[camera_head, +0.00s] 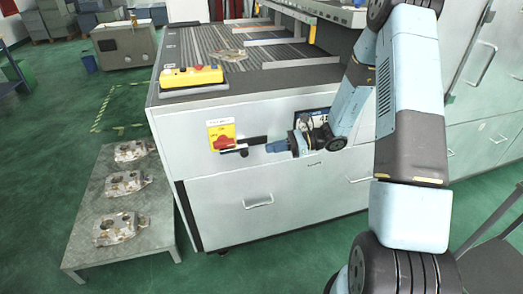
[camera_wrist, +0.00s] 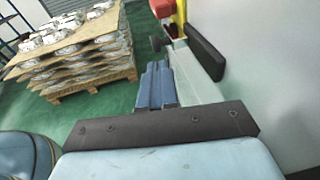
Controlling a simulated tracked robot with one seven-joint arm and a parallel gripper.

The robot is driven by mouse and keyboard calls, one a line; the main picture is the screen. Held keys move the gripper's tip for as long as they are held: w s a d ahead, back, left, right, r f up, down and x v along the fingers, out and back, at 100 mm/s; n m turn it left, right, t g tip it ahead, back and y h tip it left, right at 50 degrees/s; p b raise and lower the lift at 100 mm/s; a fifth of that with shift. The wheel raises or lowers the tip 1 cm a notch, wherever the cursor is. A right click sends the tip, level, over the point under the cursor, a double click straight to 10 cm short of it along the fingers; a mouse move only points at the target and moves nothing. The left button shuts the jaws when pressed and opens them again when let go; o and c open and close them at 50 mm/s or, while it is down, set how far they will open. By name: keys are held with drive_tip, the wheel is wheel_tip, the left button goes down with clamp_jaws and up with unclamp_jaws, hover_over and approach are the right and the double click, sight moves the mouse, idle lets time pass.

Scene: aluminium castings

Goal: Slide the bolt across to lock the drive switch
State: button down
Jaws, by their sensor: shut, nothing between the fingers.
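The drive switch (camera_head: 222,143) is a red knob on a yellow plate, on the front of a grey cabinet. In the wrist view its red part (camera_wrist: 160,8) shows at the top edge, cut off. Right of it in the head view is a dark bar (camera_head: 257,140); this bar (camera_wrist: 206,52) is at the upper right in the wrist view. A dark round knob (camera_wrist: 160,44) stands out from a pale strip beside the bar and appears to belong to the bolt. My gripper (camera_head: 269,147) is shut and empty, just right of the knob. Its blue fingertips (camera_wrist: 157,66) point towards the knob; contact is unclear.
A yellow control box (camera_head: 192,76) sits on the cabinet top. Drawers with handles (camera_head: 258,202) are below. A low table (camera_head: 82,232) with several castings stands at the left. In the wrist view, castings are stacked on wooden pallets (camera_wrist: 95,72). Green floor lies open beyond.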

drive_tip(key=d+r, duration=0.1)
drive_tip(key=d, duration=0.7)
drive_tip(key=shift+r, duration=0.15)
drive_tip(key=s+r+n+g+h, duration=0.2)
drive_tip(key=s+r+n+h, duration=0.9)
drive_tip(key=r, duration=0.5)
drive_tip(key=s+d+r+n+t+h, duration=0.2)
drive_tip(key=s+r+n+t, duration=0.1)
drive_tip(key=s+r, duration=0.3)
drive_tip(key=s+d+r+n+t+h, duration=0.3)
drive_tip(key=s+r, duration=0.3)
drive_tip(key=s, duration=0.4)
drive_tip(key=shift+d+r+n+t, duration=0.3)
drive_tip(key=shift+n+t, duration=0.1)
drive_tip(key=shift+t, duration=0.5)
